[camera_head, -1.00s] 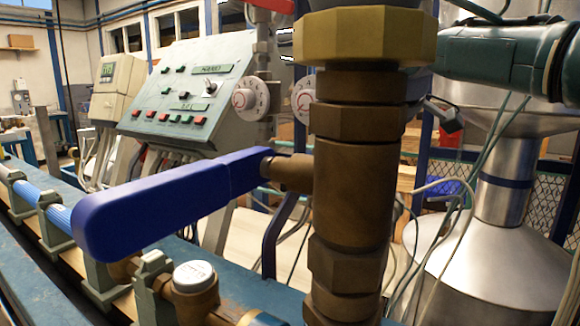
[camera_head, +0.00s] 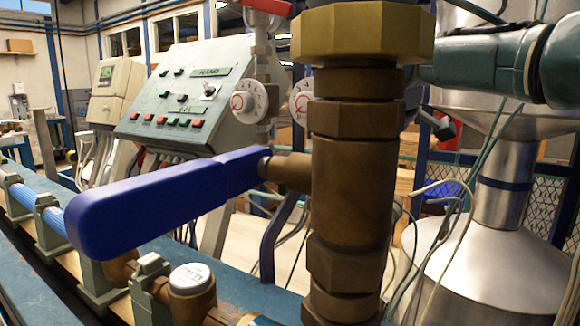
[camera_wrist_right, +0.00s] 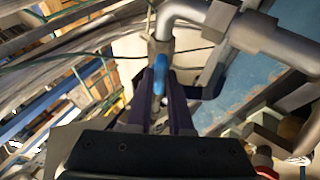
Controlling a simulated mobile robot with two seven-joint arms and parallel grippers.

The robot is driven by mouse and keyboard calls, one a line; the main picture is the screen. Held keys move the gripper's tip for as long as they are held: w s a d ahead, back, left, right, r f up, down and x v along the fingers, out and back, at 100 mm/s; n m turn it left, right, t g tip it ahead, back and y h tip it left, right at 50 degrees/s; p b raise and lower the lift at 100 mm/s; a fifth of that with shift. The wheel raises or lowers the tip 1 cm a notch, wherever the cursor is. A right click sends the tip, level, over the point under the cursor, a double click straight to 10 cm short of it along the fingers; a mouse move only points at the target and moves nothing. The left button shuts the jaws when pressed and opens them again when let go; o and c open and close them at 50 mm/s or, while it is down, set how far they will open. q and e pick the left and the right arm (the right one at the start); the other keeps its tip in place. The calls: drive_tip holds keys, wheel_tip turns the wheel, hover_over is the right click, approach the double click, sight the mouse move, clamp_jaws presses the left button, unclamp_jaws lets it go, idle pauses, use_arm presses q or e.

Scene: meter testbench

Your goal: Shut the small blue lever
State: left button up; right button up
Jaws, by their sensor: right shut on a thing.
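The small blue lever (camera_wrist_right: 160,72) is in the right wrist view, below a grey metal pipe fitting. My right gripper (camera_wrist_right: 161,92) is shut on it, with one dark finger on each side. In the head view, my right arm comes in from the right, and its gripper is hidden behind the brass valve. The small blue lever cannot be made out there. My left gripper is in neither view.
A large blue lever (camera_head: 150,205) on the thick brass valve (camera_head: 352,180) fills the near foreground of the head view. A control panel (camera_head: 185,105) and round white dials (camera_head: 249,102) stand behind. A silver metal vessel (camera_head: 475,250) is at right.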

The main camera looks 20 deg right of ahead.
clamp_jaws()
drive_tip(key=shift+s+a+f+m+t+h+p, duration=0.15)
drive_tip(key=shift+m+h+p, duration=0.4)
drive_tip(key=shift+m, duration=1.55)
drive_tip(key=shift+w+a+f+m+t+h+p, duration=0.15)
drive_tip(key=shift+m+h, duration=0.75)
drive_tip(key=shift+m, duration=1.2)
drive_tip(key=shift+s+a+m+t+h+p, duration=0.25)
drive_tip(key=shift+m+h, duration=0.5)
drive_tip(key=shift+m, duration=1.35)
drive_tip(key=shift+w+d, duration=0.1)
drive_tip(key=shift+w, duration=0.05)
